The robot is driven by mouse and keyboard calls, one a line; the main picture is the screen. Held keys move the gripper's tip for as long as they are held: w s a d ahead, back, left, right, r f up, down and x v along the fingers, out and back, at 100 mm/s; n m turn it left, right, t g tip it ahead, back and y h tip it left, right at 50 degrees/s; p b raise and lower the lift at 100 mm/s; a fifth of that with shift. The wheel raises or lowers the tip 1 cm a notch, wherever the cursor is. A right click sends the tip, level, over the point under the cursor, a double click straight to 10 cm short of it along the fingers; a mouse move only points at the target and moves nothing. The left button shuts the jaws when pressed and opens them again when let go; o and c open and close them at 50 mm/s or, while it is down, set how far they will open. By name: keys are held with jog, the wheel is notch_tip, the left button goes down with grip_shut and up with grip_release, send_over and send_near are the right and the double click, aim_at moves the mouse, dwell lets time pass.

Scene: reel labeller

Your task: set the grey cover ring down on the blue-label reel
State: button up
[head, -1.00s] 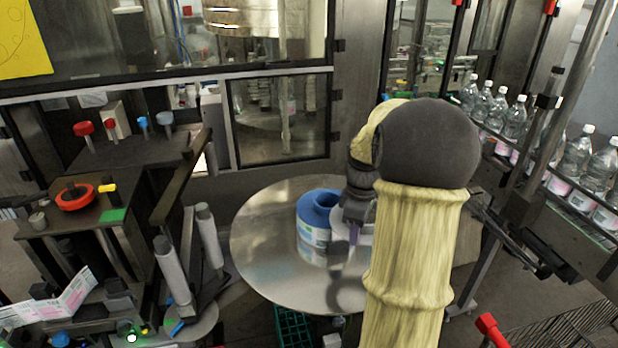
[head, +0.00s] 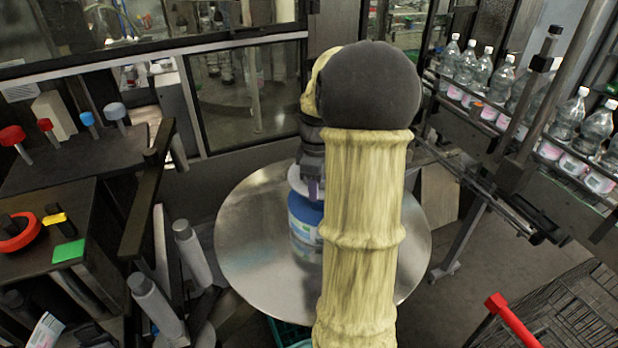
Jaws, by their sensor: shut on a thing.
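The blue-label reel (head: 303,212) stands on the round steel table, blue on top with a pale label on its side. My arm hides its right part. My gripper (head: 311,188) points down above the reel and is shut on the grey cover ring (head: 295,180). The ring shows as a pale disc edge over the reel's top; most of it is hidden by the gripper and arm. I cannot tell whether the ring touches the reel or is just above it.
The round steel table (head: 250,240) is bare around the reel. A labelling machine with grey rollers (head: 192,252) stands at left. Bottles (head: 570,117) line a conveyor at right. A glazed cabinet is behind, and a red-handled cart (head: 515,322) is at lower right.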

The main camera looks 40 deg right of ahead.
jog(key=shift+s+d, duration=0.1)
jog(key=shift+s, duration=0.25)
jog(key=shift+f, duration=0.1)
jog(key=shift+w+f+b, duration=0.1)
jog(key=shift+f+b, duration=1.75)
jog(key=shift+b, duration=0.05)
jog(key=shift+f, duration=0.1)
jog(key=shift+f+b, duration=0.45)
jog(key=shift+f, duration=0.2)
jog(key=shift+w+r+p, duration=0.1)
jog(key=shift+r+p, duration=0.2)
jog(key=shift+p, duration=0.2)
jog(key=shift+f, duration=0.15)
